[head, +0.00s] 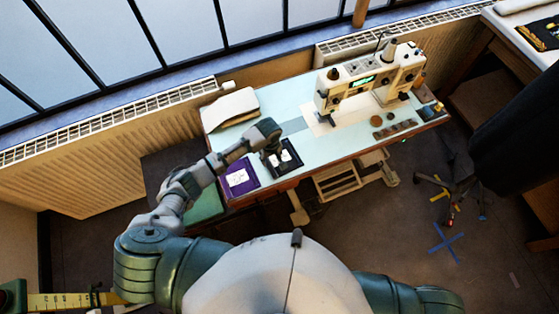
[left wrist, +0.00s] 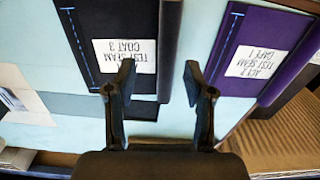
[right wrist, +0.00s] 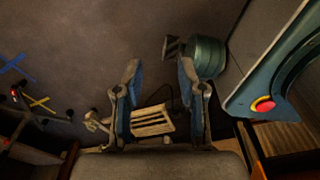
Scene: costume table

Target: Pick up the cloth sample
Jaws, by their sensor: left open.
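Two cloth samples lie flat near the front edge of the table. A dark navy sample (head: 292,167) has a white label reading "TEST SEAM COAT 3"; it also shows in the left wrist view (left wrist: 108,20). A purple sample (head: 239,190), labelled "TEST SEAM CAPE 1", lies left of it in the head view and at the right of the left wrist view (left wrist: 277,30). My left gripper (left wrist: 159,75) is open and empty, above the navy sample's edge and the gap between the samples; contact cannot be told. My right gripper (right wrist: 158,70) is open and empty, over the floor.
A sewing machine (head: 365,78) stands on the pale blue table (head: 290,98). A folded white cloth (head: 230,107) lies at the back left. Small brown items (head: 395,130) lie front right. A radiator (head: 110,158) and windows run behind. A pedal frame (head: 350,178) is below.

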